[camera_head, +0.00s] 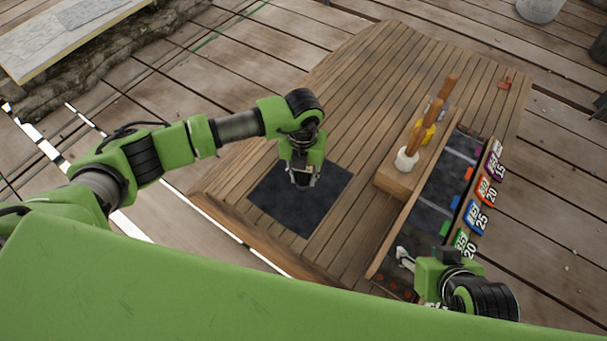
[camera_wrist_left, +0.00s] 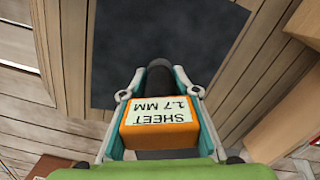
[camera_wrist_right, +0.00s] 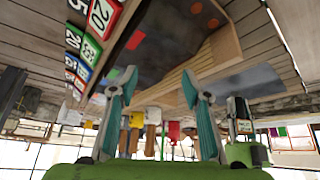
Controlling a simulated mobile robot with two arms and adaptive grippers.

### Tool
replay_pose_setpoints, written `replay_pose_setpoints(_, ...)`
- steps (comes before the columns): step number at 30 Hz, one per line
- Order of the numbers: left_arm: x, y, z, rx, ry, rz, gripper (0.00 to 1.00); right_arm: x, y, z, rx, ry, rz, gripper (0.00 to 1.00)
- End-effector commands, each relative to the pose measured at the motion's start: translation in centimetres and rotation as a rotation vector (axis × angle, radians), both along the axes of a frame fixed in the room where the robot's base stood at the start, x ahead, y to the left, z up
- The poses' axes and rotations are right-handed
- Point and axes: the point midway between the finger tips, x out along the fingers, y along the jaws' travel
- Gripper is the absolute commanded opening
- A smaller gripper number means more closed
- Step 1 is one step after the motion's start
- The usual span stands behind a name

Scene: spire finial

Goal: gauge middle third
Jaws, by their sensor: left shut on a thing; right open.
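My left gripper (camera_head: 303,182) is above the dark square mat (camera_head: 285,215) on the wooden table. In the left wrist view the gripper (camera_wrist_left: 158,95) is shut on an orange gauge (camera_wrist_left: 158,130) labelled "SHEET 1.7 MM". A dark rounded tip (camera_wrist_left: 158,75) projects from it toward the mat (camera_wrist_left: 165,40); I cannot tell whether it touches. In the head view the gauge is mostly hidden by the gripper. My right gripper (camera_wrist_right: 158,88) is open and empty, at the near end of the dark tray (camera_head: 447,195).
Numbered coloured cards (camera_head: 478,217) line the tray's right side. The far left tabletop (camera_head: 375,65) is clear.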

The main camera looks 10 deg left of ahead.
Motion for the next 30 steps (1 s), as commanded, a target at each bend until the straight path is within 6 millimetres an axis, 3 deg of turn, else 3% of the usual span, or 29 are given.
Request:
replay_pose_setpoints(12,0.0,0.0,0.8,0.000,-0.001,0.000,0.02,-3.2,-1.0,-1.0,-0.028,0.133,-0.011,0.44)
replay_pose_setpoints(21,0.0,0.0,2.9,-0.001,-0.001,0.000,0.02,-5.4,-1.6,-0.2,-0.046,0.221,-0.018,0.44)
replay_pose_setpoints(30,0.0,0.0,3.2,-0.001,-0.001,0.000,0.02,-6.1,-1.8,-0.2,-0.051,0.251,-0.020,0.44)
